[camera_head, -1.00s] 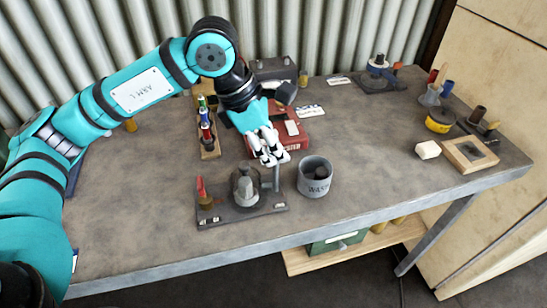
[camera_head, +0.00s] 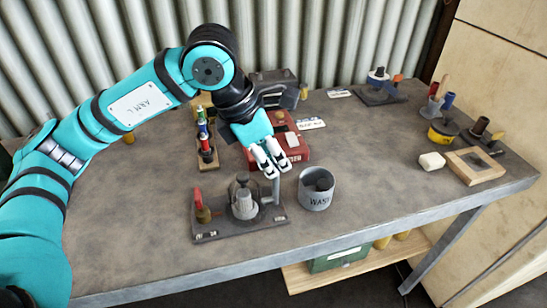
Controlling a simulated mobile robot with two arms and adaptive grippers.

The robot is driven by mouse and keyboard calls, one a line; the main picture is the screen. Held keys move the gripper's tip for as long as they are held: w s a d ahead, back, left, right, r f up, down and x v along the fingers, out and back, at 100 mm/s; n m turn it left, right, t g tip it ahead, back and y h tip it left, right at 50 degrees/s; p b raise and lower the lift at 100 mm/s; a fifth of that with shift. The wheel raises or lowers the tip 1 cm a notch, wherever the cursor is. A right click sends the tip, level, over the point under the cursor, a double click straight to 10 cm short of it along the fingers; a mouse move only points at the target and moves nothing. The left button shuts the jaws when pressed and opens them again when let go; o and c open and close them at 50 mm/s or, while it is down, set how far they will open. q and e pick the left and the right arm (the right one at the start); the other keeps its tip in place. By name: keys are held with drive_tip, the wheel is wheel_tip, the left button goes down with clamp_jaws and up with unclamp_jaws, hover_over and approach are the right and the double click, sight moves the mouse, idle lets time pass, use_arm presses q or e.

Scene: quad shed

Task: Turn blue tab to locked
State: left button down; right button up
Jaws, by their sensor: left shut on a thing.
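The nearest fixture is a dark base plate (camera_head: 228,231) at the front of the bench. It carries a red upright tab (camera_head: 200,200) at its left, a grey knobbed cylinder (camera_head: 244,204) in the middle and a slim grey upright post (camera_head: 276,188) at its right. My left gripper (camera_head: 272,171) reaches down from behind, shut at the top of the post; its fingers hide what they grip. I cannot make out a blue tab on this fixture. A back-right fixture (camera_head: 380,93) has a blue part (camera_head: 378,73) and an orange tab (camera_head: 397,79). My right gripper is not in view.
A grey cup (camera_head: 316,190) stands close right of the post. A red box (camera_head: 291,150) and a rack of coloured bottles (camera_head: 207,150) stand behind. A white block (camera_head: 432,161) and wooden frame (camera_head: 477,166) lie right. The bench (camera_head: 370,180) is clear between.

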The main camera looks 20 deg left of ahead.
use_arm(q)
drive_tip(key=c, duration=1.4)
unclamp_jaws()
drive_tip(key=v, duration=1.2)
